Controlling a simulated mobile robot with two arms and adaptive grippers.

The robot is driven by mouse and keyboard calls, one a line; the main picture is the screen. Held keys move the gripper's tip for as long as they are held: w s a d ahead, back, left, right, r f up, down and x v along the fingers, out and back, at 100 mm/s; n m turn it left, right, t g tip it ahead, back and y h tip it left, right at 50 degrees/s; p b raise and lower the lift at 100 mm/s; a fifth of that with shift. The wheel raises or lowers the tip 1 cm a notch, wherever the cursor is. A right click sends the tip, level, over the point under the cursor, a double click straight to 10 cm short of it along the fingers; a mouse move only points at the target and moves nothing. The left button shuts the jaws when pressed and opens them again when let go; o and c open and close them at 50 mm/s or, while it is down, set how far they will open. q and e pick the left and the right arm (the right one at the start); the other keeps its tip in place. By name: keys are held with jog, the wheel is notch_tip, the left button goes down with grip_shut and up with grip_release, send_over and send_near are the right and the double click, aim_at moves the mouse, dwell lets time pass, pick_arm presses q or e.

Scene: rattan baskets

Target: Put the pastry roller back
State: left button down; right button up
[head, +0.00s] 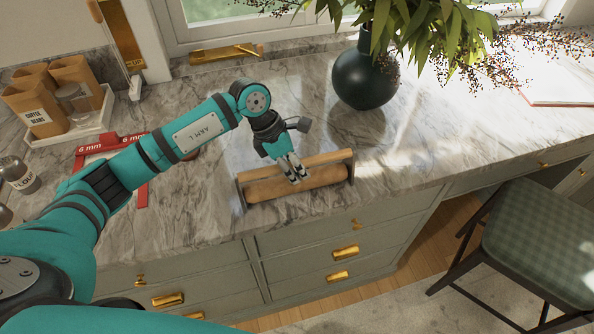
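The pastry roller (322,183), a light-brown wooden cylinder, lies lengthwise between the two grey-brown end pieces of a wooden holder (336,157). The holder stands near the front edge of the marble counter, with a wooden bar along its back. My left gripper (296,176) points down from above, and its fingertips are at the middle of the roller. The fingers hide that part of the roller. They look close together, but I cannot tell whether they are shut on it. My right gripper is not in view.
A dark round vase (364,80) with leafy branches stands behind the holder. A red-edged item marked 6 mm (140,194) lies left, partly under my arm. A tray (98,122) with paper bags is at far left. A chair (540,235) stands right. Counter right of the holder is clear.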

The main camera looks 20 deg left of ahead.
pick_arm(q)
jog(key=shift+s+f, duration=0.1)
jog(key=shift+f, duration=0.2)
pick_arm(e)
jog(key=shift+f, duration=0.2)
pick_arm(q)
jog(key=shift+s+f, duration=0.1)
jog(key=c, duration=1.6)
grip_release()
jog(key=shift+f, duration=0.1)
jog(key=shift+o, duration=0.6)
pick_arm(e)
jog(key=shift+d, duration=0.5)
pick_arm(q)
jog(key=shift+a, duration=0.1)
